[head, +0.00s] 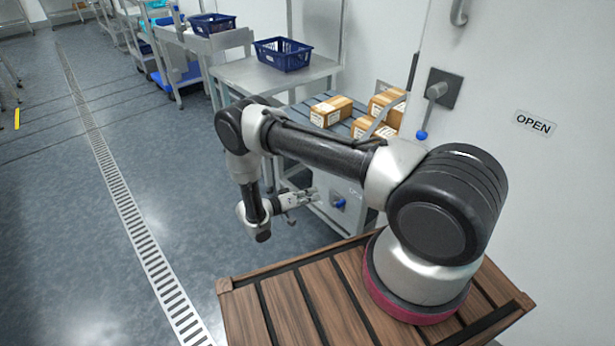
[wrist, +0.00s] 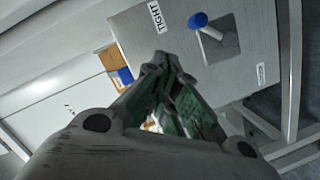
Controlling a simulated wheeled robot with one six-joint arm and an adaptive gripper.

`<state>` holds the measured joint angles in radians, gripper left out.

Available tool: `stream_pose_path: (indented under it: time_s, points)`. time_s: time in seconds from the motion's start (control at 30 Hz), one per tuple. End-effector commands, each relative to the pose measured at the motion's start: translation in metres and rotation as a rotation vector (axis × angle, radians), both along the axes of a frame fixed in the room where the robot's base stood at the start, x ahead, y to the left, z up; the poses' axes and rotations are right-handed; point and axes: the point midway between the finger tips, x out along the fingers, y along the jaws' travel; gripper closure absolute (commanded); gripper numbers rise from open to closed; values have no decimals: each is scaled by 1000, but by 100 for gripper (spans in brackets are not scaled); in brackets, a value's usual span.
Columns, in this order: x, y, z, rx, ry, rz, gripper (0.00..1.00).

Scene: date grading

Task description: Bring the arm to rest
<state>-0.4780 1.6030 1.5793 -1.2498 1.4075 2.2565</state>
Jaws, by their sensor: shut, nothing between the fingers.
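My gripper (head: 309,193) hangs at the end of my bent arm, in front of a grey metal panel below the slatted table. Its fingers are closed together with nothing between them. In the wrist view my gripper (wrist: 162,62) points toward the panel (wrist: 165,40), which bears a blue-knobbed lever (wrist: 200,22) and a label reading "TIGHT". The lever also shows in the head view (head: 338,203), just right of the fingertips. I cannot tell whether the fingers touch the panel; the lever appears apart from them in the wrist view.
Several cardboard boxes (head: 331,111) sit on the slatted table behind my arm. A blue basket (head: 283,54) stands on a metal table further back. A wall switch with a blue-tipped lever (head: 436,90) is near an "OPEN" sign (head: 534,123). The floor (head: 60,230) at left is clear.

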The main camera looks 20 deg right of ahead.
Motion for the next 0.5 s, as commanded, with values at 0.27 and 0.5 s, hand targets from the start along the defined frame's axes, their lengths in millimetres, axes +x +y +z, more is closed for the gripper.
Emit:
stream_pose_path:
  time_s: [0.27, 0.5]
  points:
    - [-1, 2, -1, -10, 101, 15, 100]
    - [-46, -15, -14, -3, 592, -25, 100]
